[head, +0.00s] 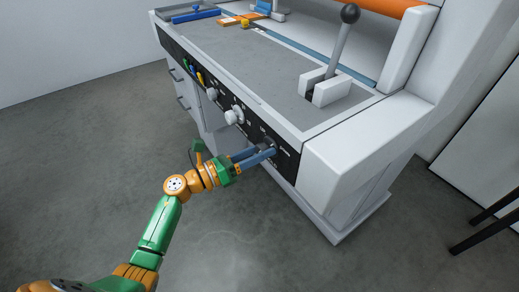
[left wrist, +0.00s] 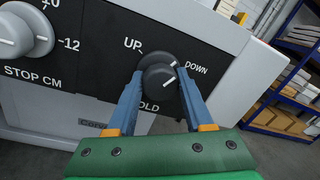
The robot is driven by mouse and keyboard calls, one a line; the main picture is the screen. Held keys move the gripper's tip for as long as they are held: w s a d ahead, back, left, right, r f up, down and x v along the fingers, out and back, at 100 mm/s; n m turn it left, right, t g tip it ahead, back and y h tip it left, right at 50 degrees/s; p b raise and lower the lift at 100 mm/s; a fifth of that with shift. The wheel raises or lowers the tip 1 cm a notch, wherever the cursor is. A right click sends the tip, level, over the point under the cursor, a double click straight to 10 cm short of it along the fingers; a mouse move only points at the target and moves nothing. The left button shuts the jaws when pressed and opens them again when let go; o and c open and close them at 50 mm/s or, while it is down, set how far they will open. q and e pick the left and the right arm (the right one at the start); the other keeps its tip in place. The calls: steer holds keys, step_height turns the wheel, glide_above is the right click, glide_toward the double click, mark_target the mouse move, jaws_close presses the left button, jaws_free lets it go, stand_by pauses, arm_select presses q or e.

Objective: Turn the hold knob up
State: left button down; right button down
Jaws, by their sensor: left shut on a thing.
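The hold knob (left wrist: 158,76) is a dark round knob with a light pointer line, on the machine's black front panel. In the left wrist view "UP" is printed at its upper left, "DOWN" at its right, and its pointer line is turned toward the "DOWN" side. My left gripper (left wrist: 158,92) has its two blue fingers on either side of the knob and is shut on it. In the head view the left gripper (head: 264,151) reaches the right part of the panel, and its fingers mostly hide the knob. My right gripper is in neither view.
White knobs (head: 233,114) sit further left on the panel; one is the stop knob (left wrist: 22,36) in the left wrist view. A lever (head: 342,42) with a dark ball stands on the machine top. Grey floor (head: 110,130) is clear around my arm.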

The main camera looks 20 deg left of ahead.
arm_select(q)
steer(key=n+p, duration=0.1)
steer(key=n, duration=0.4)
steer(key=n+t+p, duration=0.1)
steer(key=n, duration=0.3)
steer(key=shift+n+p, duration=0.3)
steer(key=shift+n, duration=0.1)
steer(key=n+y+p, duration=0.1)
steer(key=n, duration=0.4)
steer(key=shift+p, duration=0.4)
steer(key=shift+n+t+y+p, duration=0.35)
steer(key=shift+n+p, duration=0.4)
steer(key=shift+n, duration=1.45)
steer(key=shift+c, duration=1.7)
jaws_free()
